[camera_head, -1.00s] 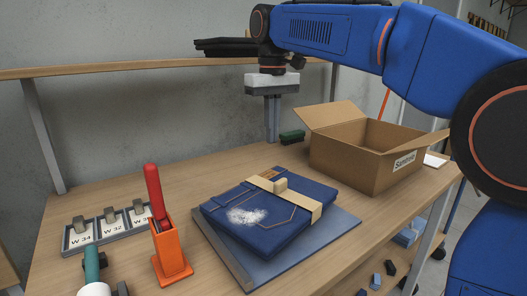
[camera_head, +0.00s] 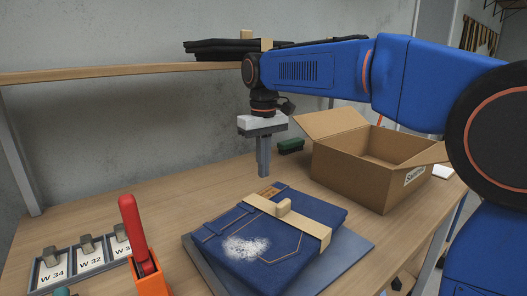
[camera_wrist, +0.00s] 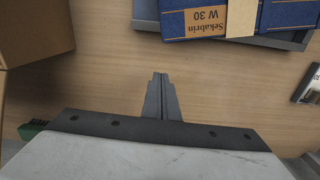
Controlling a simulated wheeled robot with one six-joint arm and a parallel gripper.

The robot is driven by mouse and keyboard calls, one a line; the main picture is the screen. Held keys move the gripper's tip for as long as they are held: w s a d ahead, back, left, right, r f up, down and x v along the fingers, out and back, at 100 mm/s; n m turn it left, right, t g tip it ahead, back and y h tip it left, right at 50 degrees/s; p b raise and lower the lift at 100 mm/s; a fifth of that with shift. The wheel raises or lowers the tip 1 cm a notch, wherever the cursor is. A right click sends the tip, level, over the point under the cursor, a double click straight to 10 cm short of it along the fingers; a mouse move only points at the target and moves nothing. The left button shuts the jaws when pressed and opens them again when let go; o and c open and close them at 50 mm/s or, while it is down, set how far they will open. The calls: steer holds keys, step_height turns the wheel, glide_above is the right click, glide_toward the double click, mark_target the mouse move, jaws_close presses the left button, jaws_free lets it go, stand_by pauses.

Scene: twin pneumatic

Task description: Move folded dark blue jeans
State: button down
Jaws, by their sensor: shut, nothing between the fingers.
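The folded dark blue jeans (camera_head: 262,250) lie on a flat grey-blue board (camera_head: 352,252) on the table. A tan band (camera_head: 312,226) with a raised tab (camera_head: 284,207) runs across them, and a whitish patch marks their front. In the wrist view the jeans' edge (camera_wrist: 172,22) shows at the top with a tan label reading "Sekabrin W 30" (camera_wrist: 205,20). My gripper (camera_head: 263,174) is above the table, just behind the jeans in the head view. Its fingers are together and empty, apart from the jeans. They also show in the wrist view (camera_wrist: 159,76).
An open cardboard box (camera_head: 345,172) stands right of the jeans. A green brush-like block (camera_head: 290,146) lies behind. Size markers (camera_head: 88,258) and an orange holder with a red-handled tool (camera_head: 140,245) stand at left. Dark folded garments (camera_head: 215,50) lie on the shelf (camera_head: 120,72).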

mark_target(277, 182)
steer(key=shift+f, duration=0.9)
steer(key=s, duration=0.1)
steer(key=s+d, duration=0.1)
steer(key=shift+s+d+r, duration=0.1)
steer(key=shift+s+d, duration=0.2)
steer(key=shift+s, duration=0.05)
steer(key=shift+s+d, duration=0.25)
steer(key=shift+s, duration=0.15)
steer(key=shift+s+d, duration=0.3)
steer(key=shift+s, duration=0.2)
steer(key=shift+s+d, duration=0.25)
steer(key=shift+s, duration=0.2)
steer(key=shift+w, duration=0.1)
